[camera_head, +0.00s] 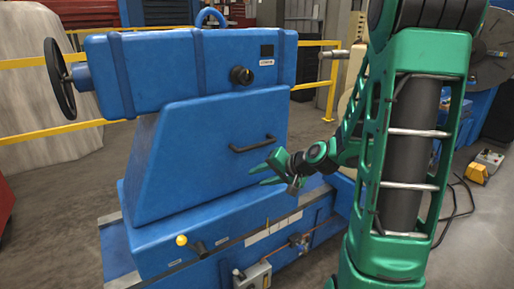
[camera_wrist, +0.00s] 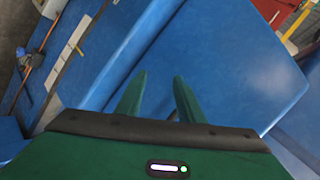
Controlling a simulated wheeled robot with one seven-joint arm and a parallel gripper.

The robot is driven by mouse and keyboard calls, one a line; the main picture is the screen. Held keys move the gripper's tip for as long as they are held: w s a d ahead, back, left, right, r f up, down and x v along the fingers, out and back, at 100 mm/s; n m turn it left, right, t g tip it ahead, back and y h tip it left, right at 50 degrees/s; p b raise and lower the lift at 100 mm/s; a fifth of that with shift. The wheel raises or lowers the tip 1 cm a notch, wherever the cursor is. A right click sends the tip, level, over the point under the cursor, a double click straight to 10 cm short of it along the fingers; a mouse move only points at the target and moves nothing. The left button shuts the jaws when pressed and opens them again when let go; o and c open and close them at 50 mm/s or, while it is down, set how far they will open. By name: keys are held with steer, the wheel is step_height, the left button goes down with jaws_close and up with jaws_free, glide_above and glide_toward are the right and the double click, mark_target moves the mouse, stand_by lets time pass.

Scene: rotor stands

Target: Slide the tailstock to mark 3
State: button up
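The blue tailstock (camera_head: 205,150) stands on a blue bed (camera_head: 310,225), with a dark handwheel (camera_head: 60,78) at its left end. A black bar handle (camera_head: 253,144) is on its near side. A lever with a yellow ball (camera_head: 182,240) sits low on its base. A pale scale strip (camera_head: 270,231) runs along the bed; its marks are too small to read. It seems to show in the wrist view (camera_wrist: 72,40) too. My green gripper (camera_head: 266,171) is open and empty, just below and right of the handle. In the wrist view its fingers (camera_wrist: 157,92) are apart before blue surfaces.
A grey control box (camera_head: 252,275) is on the bed's front. Yellow railings (camera_head: 318,70) stand behind. A yellow and grey box (camera_head: 484,167) with a cable lies on the floor at right. My arm hides much of the right side.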

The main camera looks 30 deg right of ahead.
steer(key=w+d+r+m+t, duration=0.2)
steer(key=w+d+m+t, duration=0.1)
steer(key=w+d+m, duration=0.1)
steer(key=m+t+h, duration=0.2)
steer(key=m+h, duration=0.1)
glide_toward(259, 146)
steer(key=x, duration=1.1)
steer(key=shift+d, duration=0.1)
